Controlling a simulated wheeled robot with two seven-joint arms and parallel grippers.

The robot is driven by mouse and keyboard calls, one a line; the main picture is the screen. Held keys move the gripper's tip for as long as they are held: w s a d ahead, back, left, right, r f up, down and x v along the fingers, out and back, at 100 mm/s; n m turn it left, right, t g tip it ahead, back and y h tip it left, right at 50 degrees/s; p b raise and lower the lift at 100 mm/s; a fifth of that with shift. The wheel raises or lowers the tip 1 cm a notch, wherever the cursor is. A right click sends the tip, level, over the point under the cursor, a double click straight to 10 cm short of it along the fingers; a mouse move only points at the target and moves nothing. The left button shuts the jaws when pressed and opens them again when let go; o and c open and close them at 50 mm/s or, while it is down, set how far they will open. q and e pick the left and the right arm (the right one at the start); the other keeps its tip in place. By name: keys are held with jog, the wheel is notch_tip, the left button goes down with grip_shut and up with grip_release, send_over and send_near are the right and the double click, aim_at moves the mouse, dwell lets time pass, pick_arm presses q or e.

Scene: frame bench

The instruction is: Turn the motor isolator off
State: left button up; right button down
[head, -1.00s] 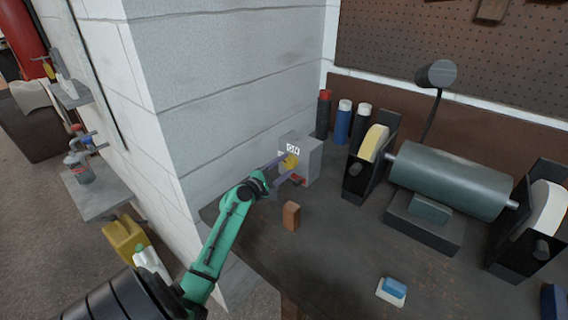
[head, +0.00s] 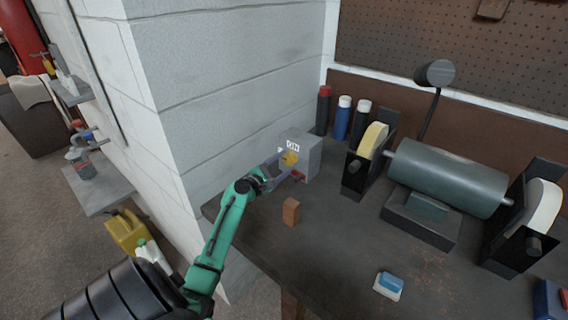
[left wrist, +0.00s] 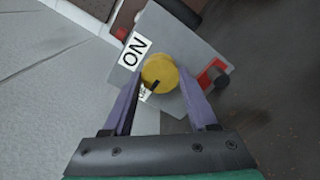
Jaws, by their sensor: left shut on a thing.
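The motor isolator is a grey box (head: 312,155) on the bench against the block wall, with a white ON label on its face. It also fills the middle of the left wrist view (left wrist: 190,42). Its round yellow knob (left wrist: 160,70) has a dark mark on its lower edge, beside a second white label that is partly hidden. My left gripper (left wrist: 161,80) is shut on the yellow knob, one purple finger on each side. In the head view the knob (head: 289,158) shows between the fingers. My right gripper is not in view.
A red part (left wrist: 212,73) with a dark round end sits on the box beside the right finger. A brown block (head: 291,211) stands on the bench in front. Several bottles (head: 342,120) stand behind, and a bench grinder (head: 450,180) is at right.

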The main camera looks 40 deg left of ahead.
pick_arm(q)
jog(key=o, duration=1.4)
jog(key=shift+c, duration=0.2)
jog(key=s+b, duration=0.2)
jog(key=s, duration=0.5)
jog(key=s+b, duration=0.1)
jog(key=s, duration=0.6)
jog(key=shift+s+d+f+b, duration=0.15)
jog(key=shift+d+b, duration=0.05)
jog(key=shift+b, duration=0.15)
jog(key=shift+s, duration=0.15)
